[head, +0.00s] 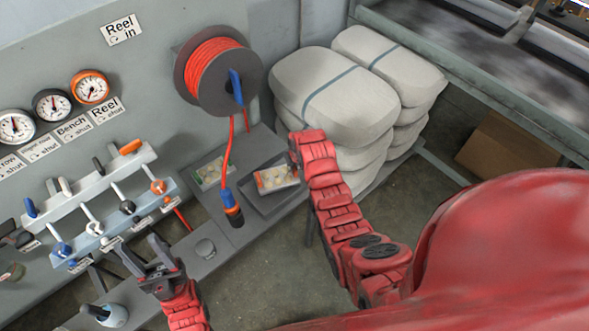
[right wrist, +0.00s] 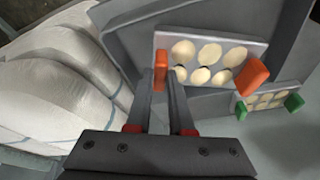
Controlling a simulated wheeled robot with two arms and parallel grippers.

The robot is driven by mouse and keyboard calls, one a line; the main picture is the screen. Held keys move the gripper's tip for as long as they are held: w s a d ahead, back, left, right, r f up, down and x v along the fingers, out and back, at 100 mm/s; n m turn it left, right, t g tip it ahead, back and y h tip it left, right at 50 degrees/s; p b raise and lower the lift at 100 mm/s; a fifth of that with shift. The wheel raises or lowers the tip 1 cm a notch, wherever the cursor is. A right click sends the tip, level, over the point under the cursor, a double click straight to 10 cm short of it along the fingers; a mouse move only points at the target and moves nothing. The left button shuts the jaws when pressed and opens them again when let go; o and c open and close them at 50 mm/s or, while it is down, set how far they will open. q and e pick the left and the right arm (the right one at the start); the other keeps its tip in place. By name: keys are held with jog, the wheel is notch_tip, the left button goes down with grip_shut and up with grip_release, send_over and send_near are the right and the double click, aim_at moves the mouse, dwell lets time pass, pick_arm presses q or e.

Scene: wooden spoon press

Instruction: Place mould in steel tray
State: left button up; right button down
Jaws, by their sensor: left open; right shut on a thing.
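A pale mould with round cream hollows and orange end grips (head: 275,180) is over the dark grey steel tray (head: 262,207) on the bench in the head view. It also shows in the right wrist view (right wrist: 225,52). I cannot tell whether it rests on the tray floor or hangs just above. My right gripper (right wrist: 162,82) is shut on the mould's near orange grip; in the head view the arm partly hides it. A second mould with green grips (head: 210,172) lies on the bench to the left. My left gripper (head: 152,262) is open and empty.
A red hose reel (head: 212,68) hangs above the bench, its hose ending in a blue and orange nozzle (head: 232,208) left of the tray. White sacks (head: 335,95) are stacked to the right. Gauges and a valve rack (head: 90,200) stand left.

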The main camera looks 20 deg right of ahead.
jog(key=shift+p+x, duration=0.5)
jog(key=shift+x, duration=0.45)
jog(key=shift+s+f, duration=0.25)
jog(key=shift+f, duration=0.1)
jog(key=shift+f, duration=0.2)
jog(key=c, duration=0.8)
grip_release()
jog(key=shift+s, duration=0.1)
